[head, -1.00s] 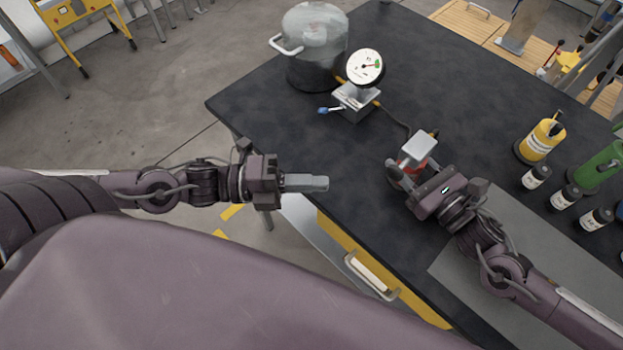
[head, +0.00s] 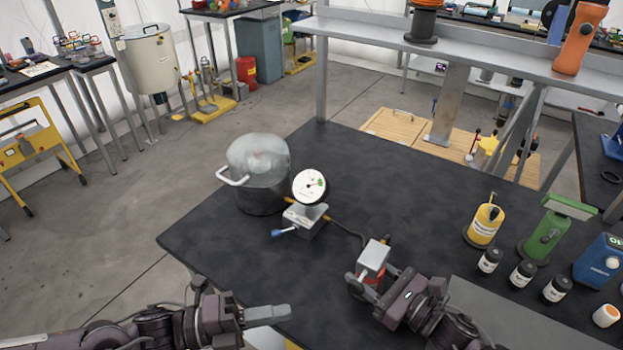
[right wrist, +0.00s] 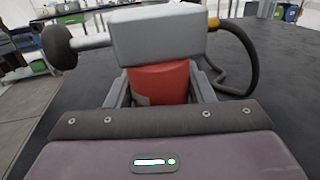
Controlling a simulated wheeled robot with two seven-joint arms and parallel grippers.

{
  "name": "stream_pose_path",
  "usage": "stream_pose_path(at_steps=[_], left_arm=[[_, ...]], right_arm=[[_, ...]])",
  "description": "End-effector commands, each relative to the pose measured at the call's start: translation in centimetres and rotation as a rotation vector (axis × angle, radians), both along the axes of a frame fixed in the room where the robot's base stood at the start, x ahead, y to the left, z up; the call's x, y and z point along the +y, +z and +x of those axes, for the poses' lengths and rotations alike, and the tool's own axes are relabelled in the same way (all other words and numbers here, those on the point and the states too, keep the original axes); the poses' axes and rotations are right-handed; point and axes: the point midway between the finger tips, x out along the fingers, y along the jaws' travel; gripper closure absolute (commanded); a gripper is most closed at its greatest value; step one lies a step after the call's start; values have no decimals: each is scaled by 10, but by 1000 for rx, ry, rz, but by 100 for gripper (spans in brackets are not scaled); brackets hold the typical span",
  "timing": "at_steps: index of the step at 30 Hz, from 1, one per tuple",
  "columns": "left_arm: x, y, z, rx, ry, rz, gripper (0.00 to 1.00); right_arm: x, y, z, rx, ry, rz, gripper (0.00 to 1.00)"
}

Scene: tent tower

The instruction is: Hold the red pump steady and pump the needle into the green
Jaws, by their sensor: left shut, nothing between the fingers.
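The red pump (head: 371,278) stands on the black table with a grey block-shaped top (head: 374,254). In the right wrist view its red body (right wrist: 160,82) sits between the fingers, and a grey bar with a dark knob (right wrist: 60,46) sticks out left. My right gripper (head: 372,288) is shut on the red body from the near side. My left gripper (head: 280,314) is shut and empty, left of the pump and apart from it. The gauge (head: 309,186) has a white dial with a green patch at its upper right; its needle is too small to read surely.
A glass-topped pot (head: 258,172) stands behind the gauge at left. A blue-tipped lever (head: 284,232) projects from the gauge base, and a hose runs to the pump. The table between pot and pump is partly clear.

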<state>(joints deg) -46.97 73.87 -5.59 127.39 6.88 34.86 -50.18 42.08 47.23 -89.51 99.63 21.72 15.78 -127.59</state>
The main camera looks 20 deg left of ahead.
Motion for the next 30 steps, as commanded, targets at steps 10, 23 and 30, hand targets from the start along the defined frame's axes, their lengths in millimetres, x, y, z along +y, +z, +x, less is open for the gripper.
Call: stream_pose_path(at_steps=[10, 23, 30], left_arm=[[0, 0, 0, 0, 0, 0, 100], [0, 0, 0, 0, 0, 0, 100], [0, 0, 0, 0, 0, 0, 100]], right_arm=[[0, 1, 0, 0, 0, 1, 27], [-41, -1, -21, 2, -4, -3, 27], [-83, -1, -46, 2, -2, -2, 27]])
